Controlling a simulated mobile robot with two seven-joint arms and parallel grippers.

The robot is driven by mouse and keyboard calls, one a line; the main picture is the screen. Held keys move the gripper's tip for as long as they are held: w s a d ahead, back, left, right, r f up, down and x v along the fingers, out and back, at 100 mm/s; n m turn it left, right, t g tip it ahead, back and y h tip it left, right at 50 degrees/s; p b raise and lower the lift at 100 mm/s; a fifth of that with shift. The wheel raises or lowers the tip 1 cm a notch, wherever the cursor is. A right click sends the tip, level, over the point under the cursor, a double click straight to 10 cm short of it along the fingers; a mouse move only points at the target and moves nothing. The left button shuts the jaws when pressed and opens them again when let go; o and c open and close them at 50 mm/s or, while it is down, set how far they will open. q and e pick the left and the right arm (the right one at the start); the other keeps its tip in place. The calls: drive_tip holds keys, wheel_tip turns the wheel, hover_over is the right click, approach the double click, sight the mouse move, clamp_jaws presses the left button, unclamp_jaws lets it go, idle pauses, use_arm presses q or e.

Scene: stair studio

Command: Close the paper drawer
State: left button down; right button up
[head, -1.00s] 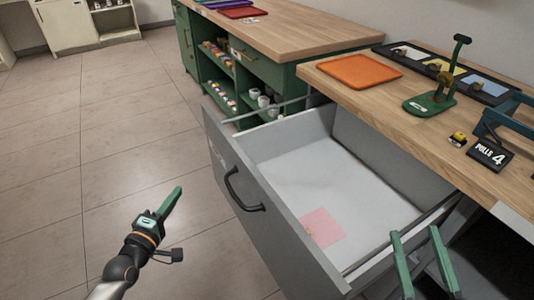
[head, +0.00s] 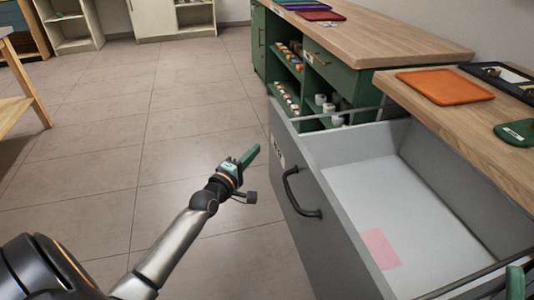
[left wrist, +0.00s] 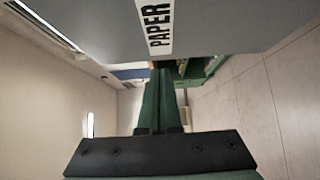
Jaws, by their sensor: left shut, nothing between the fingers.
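The grey paper drawer (head: 330,240) stands pulled far out from under the wooden counter, with a dark bar handle (head: 290,190) on its front. A pink sheet (head: 380,248) lies on its floor. A white label reading PAPER (left wrist: 157,27) is on the drawer front in the left wrist view. My left gripper (head: 256,150) is shut and empty, out in front of the drawer front and left of the handle, with a gap that looks small. Its closed green fingers (left wrist: 158,100) show in the left wrist view. My right gripper (head: 515,283) shows only one green finger at the lower right corner.
The wooden counter (head: 450,120) bears an orange tray (head: 444,87). A green cabinet (head: 345,80) with open shelves stands beyond the drawer. The tiled floor (head: 170,130) left of the drawer is clear. A wooden table leg (head: 30,90) stands at the far left.

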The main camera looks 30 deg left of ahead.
sight(274, 143)
use_arm(q)
drive_tip(key=shift+w+d, duration=1.3)
drive_tip(key=shift+w, duration=0.15)
use_arm(e)
drive_tip(key=shift+s+f, duration=0.1)
drive_tip(key=shift+f, duration=0.05)
